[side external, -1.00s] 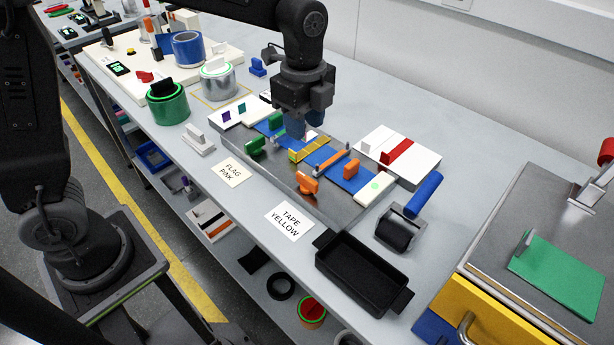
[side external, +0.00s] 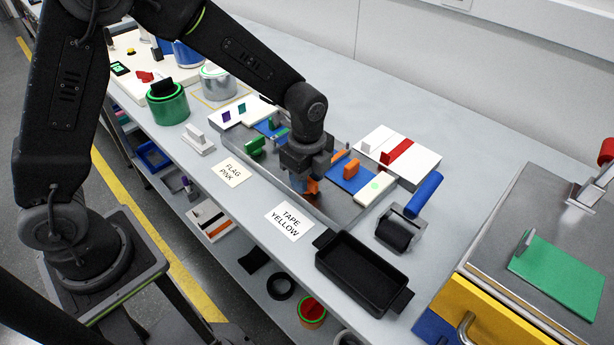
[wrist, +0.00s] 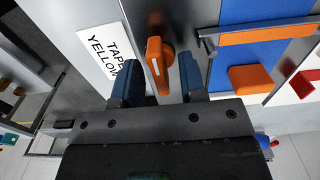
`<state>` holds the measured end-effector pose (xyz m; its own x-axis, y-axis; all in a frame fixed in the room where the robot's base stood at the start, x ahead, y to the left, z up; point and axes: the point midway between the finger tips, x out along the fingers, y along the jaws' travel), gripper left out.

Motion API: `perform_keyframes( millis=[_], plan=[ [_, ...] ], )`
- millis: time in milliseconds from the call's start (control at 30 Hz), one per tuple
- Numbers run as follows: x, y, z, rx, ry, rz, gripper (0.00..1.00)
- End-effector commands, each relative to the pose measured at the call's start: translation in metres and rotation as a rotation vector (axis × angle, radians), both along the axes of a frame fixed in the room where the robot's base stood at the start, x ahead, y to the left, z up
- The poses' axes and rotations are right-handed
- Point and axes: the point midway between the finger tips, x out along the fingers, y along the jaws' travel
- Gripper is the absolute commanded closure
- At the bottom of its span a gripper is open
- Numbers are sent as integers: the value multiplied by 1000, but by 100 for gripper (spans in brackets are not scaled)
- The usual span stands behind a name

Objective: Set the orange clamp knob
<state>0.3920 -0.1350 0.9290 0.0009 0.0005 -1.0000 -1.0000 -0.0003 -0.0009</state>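The orange clamp knob (wrist: 154,55) is a small upright bar on the metal plate, with a pale mark on its face. My gripper (wrist: 160,85) is open. In the wrist view its two dark blue fingers stand apart on either side of the knob's line, and the knob shows in the gap. I cannot tell whether either finger touches it. In the side view my gripper (side external: 308,180) is low over the fixture and hides most of the knob. A second orange knob (wrist: 251,78) stands on the blue strip (wrist: 235,60), to the right of my fingers.
A "TAPE YELLOW" card (side external: 289,220) lies in front of the plate. A black tray (side external: 323,238) and a blue-handled roller (side external: 424,195) stand to the right. A red block (side external: 395,150) sits behind.

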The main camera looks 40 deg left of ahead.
Motion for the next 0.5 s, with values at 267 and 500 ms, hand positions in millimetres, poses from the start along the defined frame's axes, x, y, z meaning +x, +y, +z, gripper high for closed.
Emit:
perform_keyframes(
  millis=[267, 500],
  plan=[
    [0, 0, -3, 0, 0, 0, 62],
    [0, 0, -3, 0, 0, 0, 80]
  ],
)
